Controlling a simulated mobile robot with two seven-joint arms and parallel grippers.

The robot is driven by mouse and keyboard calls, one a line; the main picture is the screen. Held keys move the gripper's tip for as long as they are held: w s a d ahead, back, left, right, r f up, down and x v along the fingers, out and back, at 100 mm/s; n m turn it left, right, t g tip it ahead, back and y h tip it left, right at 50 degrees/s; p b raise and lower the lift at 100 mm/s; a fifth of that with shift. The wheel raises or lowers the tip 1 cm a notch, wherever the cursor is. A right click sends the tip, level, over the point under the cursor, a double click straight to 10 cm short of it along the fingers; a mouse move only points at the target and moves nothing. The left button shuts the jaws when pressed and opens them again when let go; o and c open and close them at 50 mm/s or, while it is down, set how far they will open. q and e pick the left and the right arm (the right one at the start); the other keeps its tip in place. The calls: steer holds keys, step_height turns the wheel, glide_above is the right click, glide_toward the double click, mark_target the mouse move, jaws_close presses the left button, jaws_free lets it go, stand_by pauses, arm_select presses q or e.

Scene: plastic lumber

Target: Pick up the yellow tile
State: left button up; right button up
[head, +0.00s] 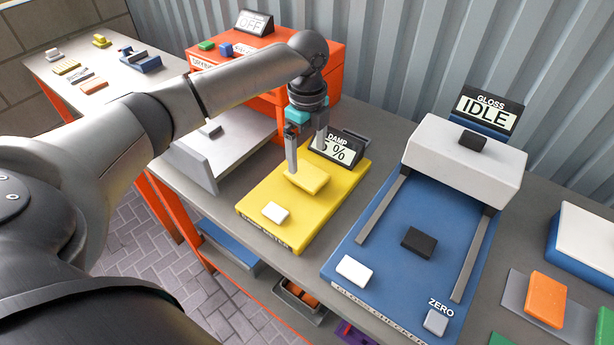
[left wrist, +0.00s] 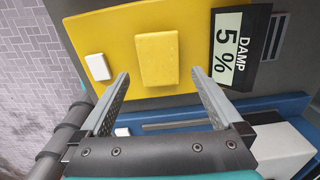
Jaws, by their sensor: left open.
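The yellow tile (head: 308,179) lies on the yellow damp-meter base (head: 262,205), near its display. In the left wrist view the tile (left wrist: 157,58) is a plain yellow block, beyond the fingertips and roughly centred between them. My left gripper (head: 305,160) points down over the tile with its fingers apart. In the left wrist view the open left gripper (left wrist: 160,73) has nothing between its fingers. In the head view one finger overlaps the tile's left edge; I cannot tell whether it touches. My right gripper is not in view.
A white button (head: 275,212) sits on the yellow base. The display (head: 338,148) reads DAMP 5 %. The blue gloss machine (head: 385,262) stands to the right, with an IDLE display (head: 486,110). A grey stand (head: 195,165) is to the left, and an orange box (head: 335,58) behind.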

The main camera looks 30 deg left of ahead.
mark_target(307, 174)
arm_select(q)
step_height(307, 174, down, 5)
steer(key=shift+s+f+b, duration=0.1)
steer(key=shift+f+b, duration=0.05)
steer(key=shift+b, duration=0.4)
steer(key=c, duration=1.2)
